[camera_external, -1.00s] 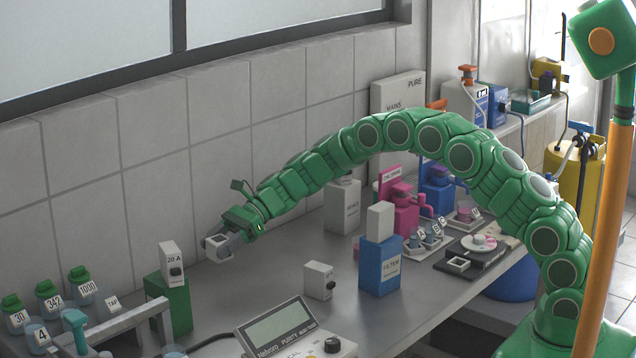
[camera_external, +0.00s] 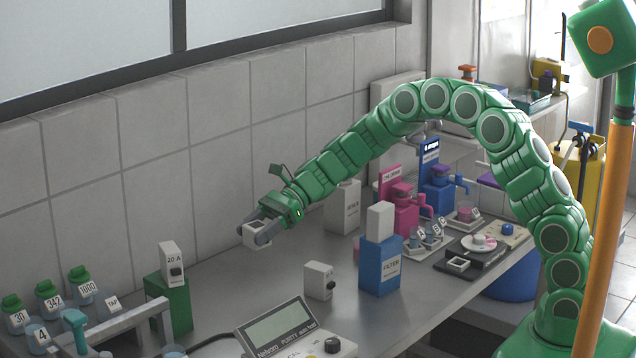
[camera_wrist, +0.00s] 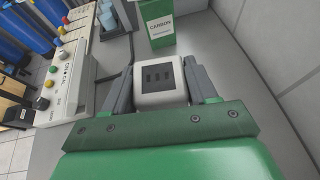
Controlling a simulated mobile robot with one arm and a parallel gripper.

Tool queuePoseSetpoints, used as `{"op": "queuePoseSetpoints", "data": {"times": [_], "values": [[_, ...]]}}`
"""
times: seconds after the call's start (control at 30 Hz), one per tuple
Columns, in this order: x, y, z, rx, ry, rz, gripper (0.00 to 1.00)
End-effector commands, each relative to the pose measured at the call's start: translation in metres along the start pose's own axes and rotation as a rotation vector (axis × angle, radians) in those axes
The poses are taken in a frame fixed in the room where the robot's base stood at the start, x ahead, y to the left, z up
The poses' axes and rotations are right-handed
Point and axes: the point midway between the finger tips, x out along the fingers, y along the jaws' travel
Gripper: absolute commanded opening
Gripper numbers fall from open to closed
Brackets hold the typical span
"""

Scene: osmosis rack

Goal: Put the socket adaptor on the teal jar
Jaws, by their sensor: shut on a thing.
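My gripper (camera_external: 262,232) is shut on a white block, which I take to be the socket adaptor (camera_external: 254,237). It is held above the bench near the back wall. In the wrist view the adaptor (camera_wrist: 158,80) sits between the two grey fingers, showing a dark face with three slots. Several pale teal jars with green lids and number labels, one of them a jar marked 1000 (camera_external: 84,292), stand at the far left. I cannot tell which is the task's teal jar.
A green box (camera_external: 172,308) bears a white 20 A block (camera_external: 172,262). A blue filter box (camera_external: 380,266), a small white box (camera_external: 319,281) and a meter (camera_external: 280,330) stand on the bench. The bench (camera_external: 235,283) is clear below my gripper.

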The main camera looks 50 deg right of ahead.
Motion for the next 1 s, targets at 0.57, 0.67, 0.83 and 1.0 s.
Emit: {"op": "queuePoseSetpoints", "data": {"times": [0.57,0.67,0.83,1.0], "values": [[-0.078,-0.096,0.025,0.174,-0.005,-0.429,0.26],[-0.100,-0.114,0.029,0.215,-0.005,-0.528,0.26],[-0.138,-0.140,0.033,0.284,-0.005,-0.690,0.26],[-0.178,-0.160,0.033,0.351,-0.004,-0.849,0.26]]}}
